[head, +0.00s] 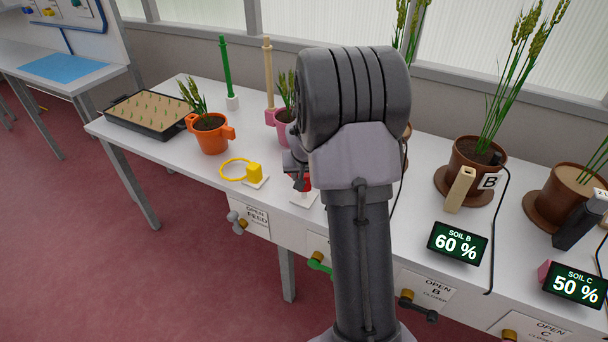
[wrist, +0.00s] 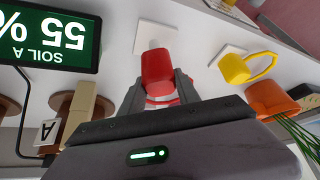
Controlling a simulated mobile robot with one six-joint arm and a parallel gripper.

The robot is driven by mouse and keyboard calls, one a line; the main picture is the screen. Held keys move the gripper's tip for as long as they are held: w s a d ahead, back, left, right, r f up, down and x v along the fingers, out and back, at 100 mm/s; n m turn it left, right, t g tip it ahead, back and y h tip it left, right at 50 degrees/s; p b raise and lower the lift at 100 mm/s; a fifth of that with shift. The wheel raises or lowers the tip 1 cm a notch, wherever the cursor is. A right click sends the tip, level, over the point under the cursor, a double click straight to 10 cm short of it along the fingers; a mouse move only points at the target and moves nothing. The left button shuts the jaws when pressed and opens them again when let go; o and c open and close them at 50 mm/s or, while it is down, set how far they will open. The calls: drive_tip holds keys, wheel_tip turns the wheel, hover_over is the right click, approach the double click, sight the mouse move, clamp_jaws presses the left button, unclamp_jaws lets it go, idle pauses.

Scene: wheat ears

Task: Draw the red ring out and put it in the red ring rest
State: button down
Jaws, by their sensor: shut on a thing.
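The red ring (wrist: 165,99) shows in the wrist view as a red block (wrist: 158,70) with a curved red band below it. My gripper (wrist: 158,88) has its two fingers on either side of the block and is shut on it. A white square plate (wrist: 155,35) with a short white post lies just beyond the block; I cannot tell whether the block still touches the post. In the head view a little red (head: 307,182) shows above the white plate (head: 304,198); my arm hides most of it and the gripper. I cannot pick out the red ring rest.
A yellow ring (head: 236,169) with a yellow block stands on its own plate to the left. An orange pot (head: 211,137), a seedling tray (head: 148,116), a green rod (head: 226,70) and a beige rod (head: 267,75) stand behind. Soil displays (head: 458,243) and potted wheat are right.

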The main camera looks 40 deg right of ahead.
drive_tip(key=shift+f, duration=0.1)
idle(0.3)
drive_tip(key=shift+f+b, duration=1.15)
drive_tip(key=shift+b, duration=0.15)
drive_tip(key=shift+f, duration=0.35)
drive_tip(key=shift+f, duration=0.6)
drive_tip(key=c, duration=0.8)
unclamp_jaws()
